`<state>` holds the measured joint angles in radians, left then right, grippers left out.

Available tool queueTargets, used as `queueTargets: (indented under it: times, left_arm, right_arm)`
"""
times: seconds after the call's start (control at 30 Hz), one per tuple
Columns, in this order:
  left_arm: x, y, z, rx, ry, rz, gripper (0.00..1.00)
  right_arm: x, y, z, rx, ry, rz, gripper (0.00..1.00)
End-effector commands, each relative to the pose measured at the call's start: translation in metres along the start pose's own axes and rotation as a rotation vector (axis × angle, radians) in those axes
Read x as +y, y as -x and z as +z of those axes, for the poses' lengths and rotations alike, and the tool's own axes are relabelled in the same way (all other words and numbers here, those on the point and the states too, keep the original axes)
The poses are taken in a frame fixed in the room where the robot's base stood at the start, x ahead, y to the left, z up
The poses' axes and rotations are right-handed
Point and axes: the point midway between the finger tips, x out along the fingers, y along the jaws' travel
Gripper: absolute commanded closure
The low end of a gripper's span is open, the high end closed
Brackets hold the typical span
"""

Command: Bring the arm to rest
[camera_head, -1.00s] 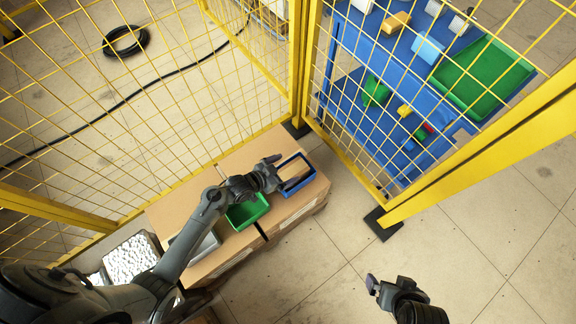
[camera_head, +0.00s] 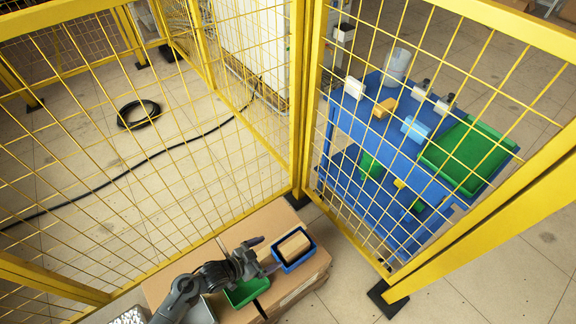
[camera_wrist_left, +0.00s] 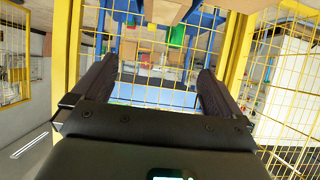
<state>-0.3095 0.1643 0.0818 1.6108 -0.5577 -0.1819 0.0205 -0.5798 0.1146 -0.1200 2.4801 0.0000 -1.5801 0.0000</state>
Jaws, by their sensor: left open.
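My left gripper (camera_head: 264,256) is open, just left of a small blue bin (camera_head: 311,262) on the cardboard boxes. It also shows in the left wrist view (camera_wrist_left: 150,85), where its two dark fingers stand apart with nothing gripped between them. A tan block (camera_head: 293,246) sits in the blue bin. A green bin (camera_head: 245,292) stands beside the blue bin, partly hidden by my left gripper and arm. My right gripper is out of view.
A yellow mesh fence (camera_head: 297,100) stands behind the cardboard boxes (camera_head: 268,222). Beyond it is a blue cart (camera_head: 350,125) with a green tray (camera_head: 470,155) and small parts. A black cable coil (camera_head: 138,114) lies on the floor.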

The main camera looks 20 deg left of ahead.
Motion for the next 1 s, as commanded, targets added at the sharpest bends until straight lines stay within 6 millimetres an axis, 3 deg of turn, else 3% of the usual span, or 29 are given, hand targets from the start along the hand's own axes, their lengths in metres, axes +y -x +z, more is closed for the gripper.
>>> queueTargets:
  times: [0.13, 0.23, 0.37, 0.5, 0.7, 0.87, 1.0]
  left_arm:
    - [0.007, 0.01, 0.004, -0.02, 0.011, 0.006, 0.0]
    - [0.026, 0.025, -0.002, -0.031, 0.018, 0.027, 0.0]
    - [0.049, 0.052, -0.052, -0.028, -0.005, 0.011, 0.0]
    - [0.06, 0.091, -0.104, -0.153, -0.014, -0.072, 0.0]
    - [0.063, 0.156, -0.151, -0.381, 0.068, -0.19, 0.0]
    - [0.065, 0.198, -0.163, -0.534, 0.157, -0.234, 0.0]
    - [0.069, 0.229, -0.152, -0.693, 0.231, -0.249, 0.0]
  right_arm:
    - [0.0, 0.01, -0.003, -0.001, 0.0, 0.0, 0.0]
    - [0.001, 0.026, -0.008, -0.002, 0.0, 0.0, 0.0]
    - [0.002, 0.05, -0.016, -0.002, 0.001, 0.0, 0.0]
    - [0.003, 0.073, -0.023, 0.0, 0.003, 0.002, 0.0]
    - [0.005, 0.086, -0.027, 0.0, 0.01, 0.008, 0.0]
    - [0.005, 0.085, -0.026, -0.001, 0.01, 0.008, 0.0]
    - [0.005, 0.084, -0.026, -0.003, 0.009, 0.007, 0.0]
